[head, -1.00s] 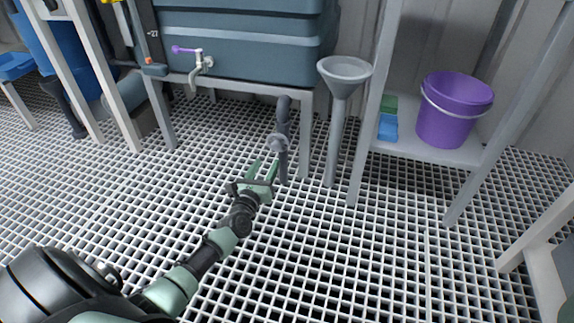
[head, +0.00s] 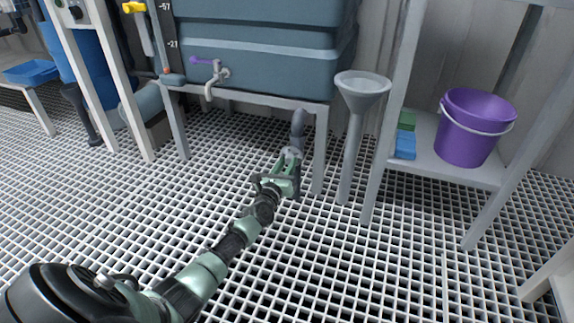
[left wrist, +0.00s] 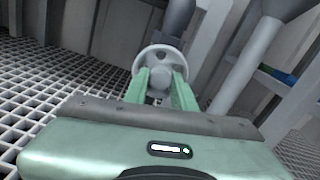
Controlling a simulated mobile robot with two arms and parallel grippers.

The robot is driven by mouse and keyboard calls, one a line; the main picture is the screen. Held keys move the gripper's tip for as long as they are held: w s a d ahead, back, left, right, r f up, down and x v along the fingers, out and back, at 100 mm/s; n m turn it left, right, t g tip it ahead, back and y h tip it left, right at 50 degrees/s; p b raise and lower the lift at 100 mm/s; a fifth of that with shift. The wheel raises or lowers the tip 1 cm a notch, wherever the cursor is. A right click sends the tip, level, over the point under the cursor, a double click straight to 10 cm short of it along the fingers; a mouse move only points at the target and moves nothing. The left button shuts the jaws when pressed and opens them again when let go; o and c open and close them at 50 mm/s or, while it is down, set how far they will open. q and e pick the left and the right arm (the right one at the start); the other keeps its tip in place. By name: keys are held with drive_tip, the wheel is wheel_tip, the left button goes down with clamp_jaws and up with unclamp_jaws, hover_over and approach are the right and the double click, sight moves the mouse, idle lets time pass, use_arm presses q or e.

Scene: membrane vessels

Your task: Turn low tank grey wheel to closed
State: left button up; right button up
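The grey wheel (head: 292,152) is on the dark drain pipe (head: 299,123) under the low tank (head: 265,50). In the left wrist view the round wheel (left wrist: 147,54) faces me, with its rim, spokes and rounded grey hub in sight. My left gripper (head: 288,163) is at the wheel. Its two green fingers (left wrist: 160,80) stand apart, one on each side of the hub, with their tips at the wheel's face. I cannot tell whether they touch it. The lower rim is partly hidden by the fingers. My right gripper is out of view.
A tank-stand leg (head: 319,150) and a grey funnel (head: 362,88) on its pipe stand just right of the wheel. A shelf holds a purple bucket (head: 474,130) and blue and green blocks. The grated floor (head: 150,215) left of my arm is clear.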

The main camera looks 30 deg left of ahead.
use_arm(q)
clamp_jaws()
